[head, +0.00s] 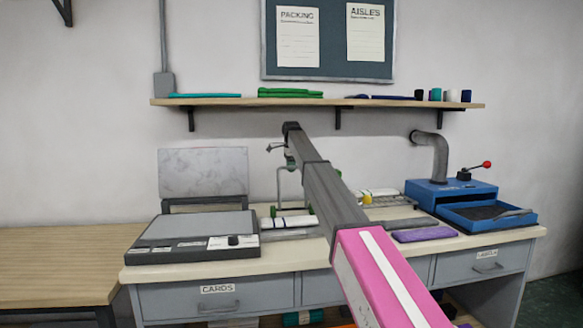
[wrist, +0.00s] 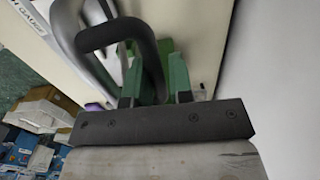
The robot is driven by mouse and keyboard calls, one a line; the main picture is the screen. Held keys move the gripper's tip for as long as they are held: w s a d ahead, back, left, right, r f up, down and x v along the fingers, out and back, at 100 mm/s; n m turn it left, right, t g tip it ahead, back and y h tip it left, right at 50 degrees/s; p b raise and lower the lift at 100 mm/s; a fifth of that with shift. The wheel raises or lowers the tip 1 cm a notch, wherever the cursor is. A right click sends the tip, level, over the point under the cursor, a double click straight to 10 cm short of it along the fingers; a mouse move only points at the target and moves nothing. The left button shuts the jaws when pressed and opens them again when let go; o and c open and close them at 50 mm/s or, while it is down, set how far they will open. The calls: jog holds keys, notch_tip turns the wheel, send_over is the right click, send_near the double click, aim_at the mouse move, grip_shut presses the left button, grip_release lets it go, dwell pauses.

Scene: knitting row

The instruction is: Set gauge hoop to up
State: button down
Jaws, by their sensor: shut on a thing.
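The gauge hoop is a dark grey bent bar, seen close up in the wrist view (wrist: 112,30). In the head view my gripper (head: 291,161) is small and partly hidden by my own arm. The grey hoop (head: 278,183) shows under it, rising from a white machine bed with green parts at its foot. The hoop looks raised off the bed, but its exact angle is hard to tell.
A flat grey card unit (head: 190,236) stands on the table's left, a blue machine (head: 450,194) with a red-knobbed lever at right. A purple block (head: 425,234) lies near the front. A shelf (head: 225,101) runs along the wall above. The wooden bench (head: 55,262) at left is clear.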

jog(key=shift+w+a+f, duration=0.15)
jog(key=shift+w+f, duration=0.05)
jog(key=shift+w, duration=0.35)
jog(key=shift+w+a+f, duration=0.15)
jog(key=shift+w, duration=0.4)
jog(key=c, duration=1.1)
grip_release()
jog(key=shift+w, duration=0.1)
jog(key=shift+o, duration=0.4)
jog(key=shift+w+f, duration=0.1)
jog(key=shift+f, duration=0.05)
jog(key=shift+s, duration=0.2)
jog(key=shift+c, duration=0.5)
jog(key=shift+r, duration=0.25)
